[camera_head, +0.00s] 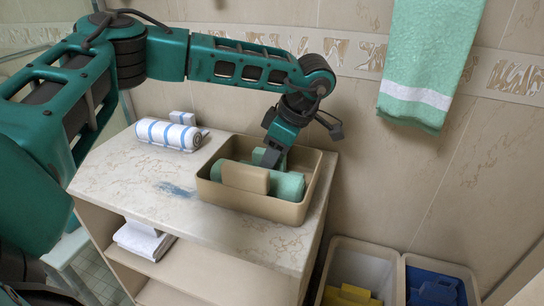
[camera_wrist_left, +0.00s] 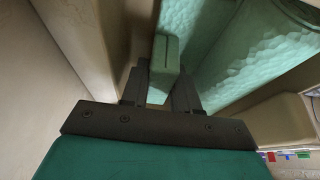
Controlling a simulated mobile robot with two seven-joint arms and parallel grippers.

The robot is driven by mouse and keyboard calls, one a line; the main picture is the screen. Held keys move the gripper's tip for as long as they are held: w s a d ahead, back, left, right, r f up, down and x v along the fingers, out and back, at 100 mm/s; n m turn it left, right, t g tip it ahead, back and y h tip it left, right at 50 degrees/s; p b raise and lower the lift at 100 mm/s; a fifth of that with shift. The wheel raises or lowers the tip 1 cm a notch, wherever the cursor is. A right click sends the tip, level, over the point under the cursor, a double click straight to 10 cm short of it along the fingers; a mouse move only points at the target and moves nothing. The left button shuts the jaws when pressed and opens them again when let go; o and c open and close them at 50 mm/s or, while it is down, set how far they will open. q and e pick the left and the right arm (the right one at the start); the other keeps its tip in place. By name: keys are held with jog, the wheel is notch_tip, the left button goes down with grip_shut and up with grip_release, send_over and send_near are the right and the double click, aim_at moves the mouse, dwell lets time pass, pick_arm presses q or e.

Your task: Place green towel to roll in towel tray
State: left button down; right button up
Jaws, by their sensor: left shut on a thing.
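The green rolled towel (camera_head: 288,186) lies inside the beige towel tray (camera_head: 262,207) on the counter, and its textured surface fills the right of the left wrist view (camera_wrist_left: 265,55). A small green block (camera_wrist_left: 166,54) shows beside the roll, between my gripper's fingers. My left gripper (camera_head: 270,158) reaches down into the tray from above and is shut on the green block, which appears to belong to the towel. The fingertips are partly hidden by the block and towel. My right gripper is not in view.
A white and blue striped rolled towel (camera_head: 168,134) lies left of the tray. A green towel (camera_head: 430,60) hangs on the wall. White folded towels (camera_head: 145,238) sit on the shelf below. Bins (camera_head: 360,265) stand at lower right. The counter front is clear.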

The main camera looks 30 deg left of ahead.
pick_arm(q)
jog(key=shift+f, duration=0.15)
jog(key=c, duration=1.1)
grip_release()
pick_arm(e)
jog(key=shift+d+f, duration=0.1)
pick_arm(q)
jog(key=p+v, duration=0.1)
jog(key=v, duration=1.1)
jog(key=shift+d, duration=0.1)
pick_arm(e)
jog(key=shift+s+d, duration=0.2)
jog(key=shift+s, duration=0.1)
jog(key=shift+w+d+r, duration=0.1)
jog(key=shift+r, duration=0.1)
